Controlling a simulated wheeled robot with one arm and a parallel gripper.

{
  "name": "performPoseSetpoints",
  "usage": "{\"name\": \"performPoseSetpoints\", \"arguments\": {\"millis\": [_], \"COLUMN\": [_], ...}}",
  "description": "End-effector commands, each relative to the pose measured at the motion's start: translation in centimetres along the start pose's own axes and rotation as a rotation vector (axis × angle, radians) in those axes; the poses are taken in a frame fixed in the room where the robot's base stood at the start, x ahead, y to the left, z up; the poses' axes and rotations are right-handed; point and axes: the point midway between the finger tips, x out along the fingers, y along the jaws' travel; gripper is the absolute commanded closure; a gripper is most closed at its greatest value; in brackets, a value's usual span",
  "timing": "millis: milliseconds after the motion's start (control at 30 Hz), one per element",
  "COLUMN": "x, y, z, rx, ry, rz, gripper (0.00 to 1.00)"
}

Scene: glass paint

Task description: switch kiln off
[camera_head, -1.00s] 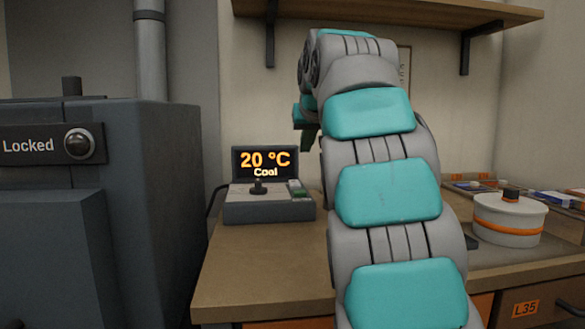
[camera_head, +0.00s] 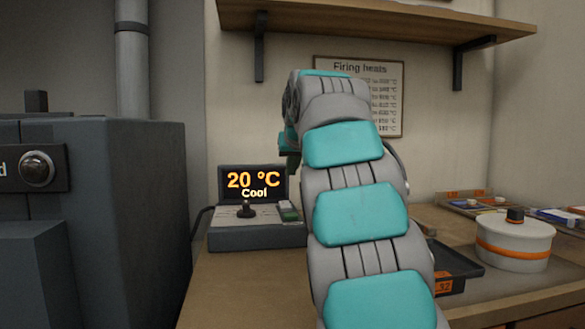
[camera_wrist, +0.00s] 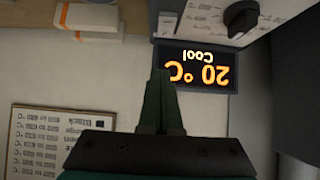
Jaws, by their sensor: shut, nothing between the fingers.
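The kiln controller (camera_head: 257,236) is a grey box on the bench, with a screen (camera_head: 252,184) reading "20 °C Cool". The kiln (camera_head: 125,220) is the large dark grey body at left. My gripper (camera_wrist: 163,75) is shut and empty. In the wrist view, which is upside down, its fingertips overlap the picture near the screen (camera_wrist: 195,68); the gap in depth is unclear. The knob (camera_wrist: 241,17) shows beyond. In the head view my gripper (camera_head: 289,150) is mostly hidden behind my arm, above the controller's right side.
A white lidded pot (camera_head: 514,246) with an orange band and a dark tray (camera_head: 455,268) stand on the bench at right. A shelf (camera_head: 370,22) runs above, and a "Firing heats" chart (camera_head: 390,95) hangs on the wall. The bench before the controller is clear.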

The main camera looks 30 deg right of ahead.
Motion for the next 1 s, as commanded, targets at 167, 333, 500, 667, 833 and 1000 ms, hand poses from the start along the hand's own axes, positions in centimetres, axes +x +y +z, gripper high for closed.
{"name": "performPoseSetpoints", "arguments": {"millis": [167, 333, 500, 667, 833, 1000], "x": [3.8, 7.1, 8.3, 8.8, 8.9, 8.9], "y": [0.1, 0.2, 0.1, 0.0, 0.0, 0.0], "z": [0.1, 0.9, 2.4, 2.9, 2.9, 2.9], "rx": [0.001, 0.003, 0.001, 0.0, 0.0, 0.0], "ry": [-0.002, -0.003, -0.002, -0.001, -0.001, -0.001], "rz": [0.002, 0.001, 0.001, 0.001, 0.0, 0.0], "gripper": [1.0, 1.0, 1.0, 1.0, 1.0, 1.0]}}
